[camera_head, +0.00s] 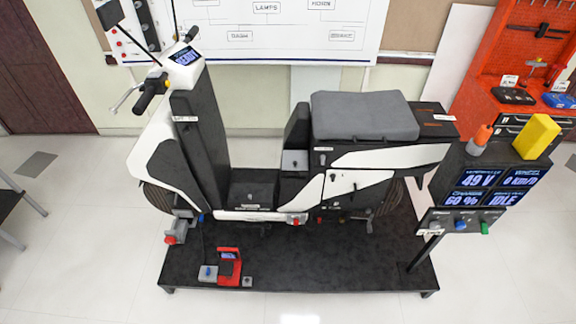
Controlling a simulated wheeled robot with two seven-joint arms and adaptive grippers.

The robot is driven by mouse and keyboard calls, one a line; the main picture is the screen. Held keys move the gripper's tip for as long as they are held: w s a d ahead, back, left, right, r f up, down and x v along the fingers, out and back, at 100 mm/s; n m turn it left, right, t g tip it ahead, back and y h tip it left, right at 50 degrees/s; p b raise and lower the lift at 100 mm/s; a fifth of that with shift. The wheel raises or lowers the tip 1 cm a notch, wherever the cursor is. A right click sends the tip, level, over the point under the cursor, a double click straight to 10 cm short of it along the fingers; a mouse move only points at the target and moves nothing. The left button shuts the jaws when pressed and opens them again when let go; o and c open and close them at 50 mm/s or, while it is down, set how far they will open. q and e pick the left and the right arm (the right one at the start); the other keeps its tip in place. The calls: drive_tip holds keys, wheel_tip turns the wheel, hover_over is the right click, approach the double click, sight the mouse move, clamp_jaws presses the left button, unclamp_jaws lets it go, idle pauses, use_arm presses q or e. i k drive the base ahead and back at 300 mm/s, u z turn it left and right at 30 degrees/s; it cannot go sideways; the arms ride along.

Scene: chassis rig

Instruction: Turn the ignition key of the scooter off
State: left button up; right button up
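A white and black scooter (340,190) stands side-on on a black platform, its handlebar end at the left. Its small dash display (185,55) is lit blue; its text is too small to read surely. The black inner front panel (200,135) carries small white labels (186,119). The ignition key is too small to make out surely, so I cannot tell its position. A monitor panel (485,190) at the right reads 49 V, 0 km/h, 60 % and IDLE. Neither of my grippers is in view.
The platform (300,272) has a red device (228,262) and a grey block on its front left. A yellow block (536,137) and an orange-tipped item (480,138) sit atop the monitor. A red tool board (530,50) stands at the back right. The floor in front is clear.

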sight(187, 128)
drive_tip(key=k, duration=0.5)
drive_tip(key=u, duration=0.95)
drive_tip(key=i, duration=1.3)
drive_tip(key=u, duration=0.2)
